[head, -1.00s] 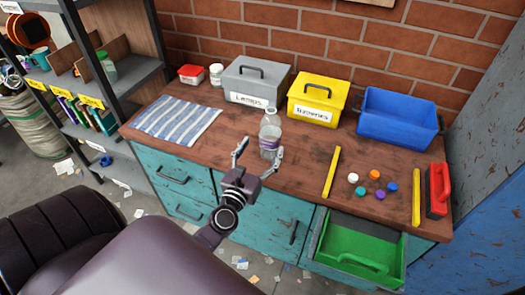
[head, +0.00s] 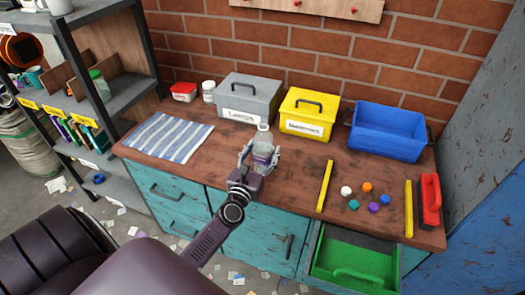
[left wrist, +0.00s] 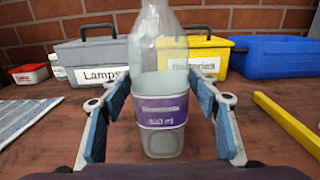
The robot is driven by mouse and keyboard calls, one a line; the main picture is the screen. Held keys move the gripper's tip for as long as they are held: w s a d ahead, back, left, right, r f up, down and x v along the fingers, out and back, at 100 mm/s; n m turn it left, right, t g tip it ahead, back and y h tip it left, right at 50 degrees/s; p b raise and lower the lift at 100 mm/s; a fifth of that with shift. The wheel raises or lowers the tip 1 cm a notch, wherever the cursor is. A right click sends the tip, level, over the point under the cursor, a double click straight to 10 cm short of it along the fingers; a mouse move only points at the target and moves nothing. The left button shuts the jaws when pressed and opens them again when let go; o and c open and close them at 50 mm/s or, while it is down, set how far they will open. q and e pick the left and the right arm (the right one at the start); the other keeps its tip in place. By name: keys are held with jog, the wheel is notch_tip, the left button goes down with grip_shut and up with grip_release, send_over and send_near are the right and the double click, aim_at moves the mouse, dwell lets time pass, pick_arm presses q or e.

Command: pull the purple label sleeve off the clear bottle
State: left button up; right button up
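The clear bottle (head: 264,138) stands upright on the wooden workbench, in front of the grey and yellow boxes. The purple label sleeve (left wrist: 162,111) is around the bottle's lower body, with a pale band above the purple; it also shows in the head view (head: 263,157). My left gripper (head: 259,159) is at the bottle with one finger on each side of it. In the left wrist view, the fingers (left wrist: 161,92) are apart, with narrow gaps between them and the sleeve. My right gripper is in neither view.
A grey Lamps box (head: 240,105), a yellow Batteries box (head: 303,122) and a blue bin (head: 388,138) stand behind. A striped cloth (head: 168,137) lies left. Yellow bars (head: 325,186), several coloured caps (head: 373,208) and a red-handled tool (head: 430,200) lie right. An open green drawer (head: 320,272) juts out in front.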

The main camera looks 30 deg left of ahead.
pick_arm(q)
jog(key=c, duration=0.7)
jog(key=o, duration=1.2)
jog(key=v, duration=1.2)
